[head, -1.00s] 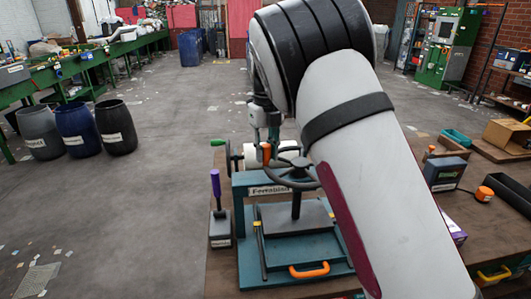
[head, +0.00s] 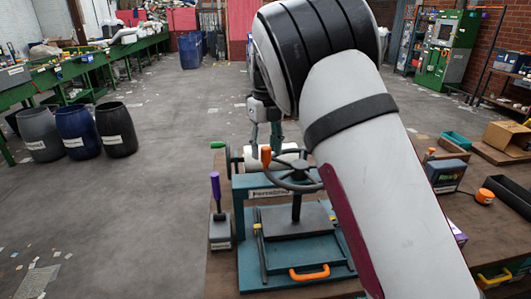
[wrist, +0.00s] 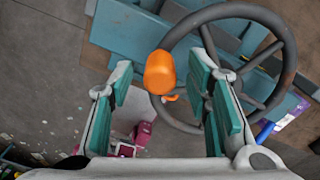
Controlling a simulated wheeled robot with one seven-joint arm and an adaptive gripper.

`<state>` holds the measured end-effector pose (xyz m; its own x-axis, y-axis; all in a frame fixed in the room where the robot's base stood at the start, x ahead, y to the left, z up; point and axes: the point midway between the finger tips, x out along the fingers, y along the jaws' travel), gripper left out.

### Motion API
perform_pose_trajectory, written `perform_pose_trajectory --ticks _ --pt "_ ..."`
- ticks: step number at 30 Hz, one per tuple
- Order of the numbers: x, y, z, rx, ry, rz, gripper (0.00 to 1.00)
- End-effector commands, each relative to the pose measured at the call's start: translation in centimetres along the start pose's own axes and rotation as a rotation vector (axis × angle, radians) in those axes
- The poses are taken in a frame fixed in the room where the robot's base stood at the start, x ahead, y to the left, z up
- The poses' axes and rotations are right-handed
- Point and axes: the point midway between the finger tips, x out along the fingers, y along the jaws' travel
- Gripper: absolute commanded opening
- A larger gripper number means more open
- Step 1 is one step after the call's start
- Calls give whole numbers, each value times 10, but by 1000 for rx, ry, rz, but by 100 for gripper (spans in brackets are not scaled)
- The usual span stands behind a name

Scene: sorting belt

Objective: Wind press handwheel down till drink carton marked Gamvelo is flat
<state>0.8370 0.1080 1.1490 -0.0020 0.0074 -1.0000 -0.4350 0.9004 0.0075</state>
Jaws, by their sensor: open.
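The teal press (head: 245,195), labelled Ferrabind, stands on the table with a dark handwheel (head: 290,184) on an upright screw. A dark grey plate (head: 318,217) lies under the screw. The wheel's orange knob (head: 266,157) stands up at its left rim. My gripper (head: 264,138) is open, close to the knob. In the wrist view, my gripper's teal fingers (wrist: 160,80) show on either side of the orange knob (wrist: 159,70), with gaps on both sides. The handwheel rim (wrist: 272,30) curves behind the right finger. I cannot make out a Gamvelo carton.
A purple-handled tool (head: 216,190) stands left of the press. An orange handle (head: 309,273) is at its front. A grey-blue box (head: 447,175) and black tray (head: 508,194) lie to the right. My arm hides part of the table.

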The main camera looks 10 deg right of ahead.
Motion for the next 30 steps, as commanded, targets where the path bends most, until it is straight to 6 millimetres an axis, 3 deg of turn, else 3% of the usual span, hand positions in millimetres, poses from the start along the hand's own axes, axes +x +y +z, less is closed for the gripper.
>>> perform_pose_trajectory --ticks 9,15,30 --pt "-65 0 1 0 -4 -2 45" --pt "-91 0 1 0 -2 -1 45" --pt "-102 -1 -1 -7 -3 1 45"
